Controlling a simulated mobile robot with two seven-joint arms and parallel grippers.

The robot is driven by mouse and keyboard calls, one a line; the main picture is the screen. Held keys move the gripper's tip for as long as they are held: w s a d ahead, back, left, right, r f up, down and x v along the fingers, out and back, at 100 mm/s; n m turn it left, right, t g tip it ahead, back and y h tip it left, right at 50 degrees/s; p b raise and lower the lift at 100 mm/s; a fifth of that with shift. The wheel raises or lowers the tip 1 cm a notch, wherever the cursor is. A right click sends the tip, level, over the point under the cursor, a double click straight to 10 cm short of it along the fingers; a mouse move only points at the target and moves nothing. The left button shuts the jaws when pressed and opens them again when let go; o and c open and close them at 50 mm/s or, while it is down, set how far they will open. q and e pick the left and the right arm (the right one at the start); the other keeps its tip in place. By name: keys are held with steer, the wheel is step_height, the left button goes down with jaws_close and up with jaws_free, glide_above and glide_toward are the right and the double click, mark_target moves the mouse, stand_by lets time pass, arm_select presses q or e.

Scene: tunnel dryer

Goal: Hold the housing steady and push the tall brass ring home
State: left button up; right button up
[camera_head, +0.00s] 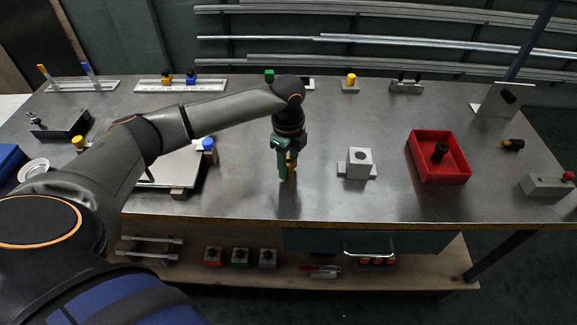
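The housing is most likely the grey block (359,162) with a dark round opening in its top, standing on a flat grey base right of the middle of the table. My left gripper (287,171) points down over the table to the left of that block, apart from it. A small brass-coloured piece (291,172), perhaps the tall ring, shows at its green fingers. The fingers partly hide this piece, and I cannot tell whether they grip it. My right gripper is not in view.
A red tray (464,167) with a dark part in it lies right of the block. A pale plate (172,172) on wooden blocks is at left. Several fixtures line the back edge. Metal table (320,207) is bare along the front middle. A shelf (400,285) runs below.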

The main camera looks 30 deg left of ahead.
mark_target(288, 160)
arm_select(q)
jaws_close()
steer(key=shift+r, duration=0.15)
steer(key=shift+r, duration=0.25)
step_height(288, 160, up, 2)
steer(key=shift+w+r+b, duration=0.1)
steer(key=shift+b, duration=0.35)
steer(key=s+d+r+b, duration=0.1)
steer(key=s+d+r, duration=0.3)
steer(key=d+r, duration=0.6)
steer(key=d, duration=0.3)
steer(key=shift+d, duration=0.3)
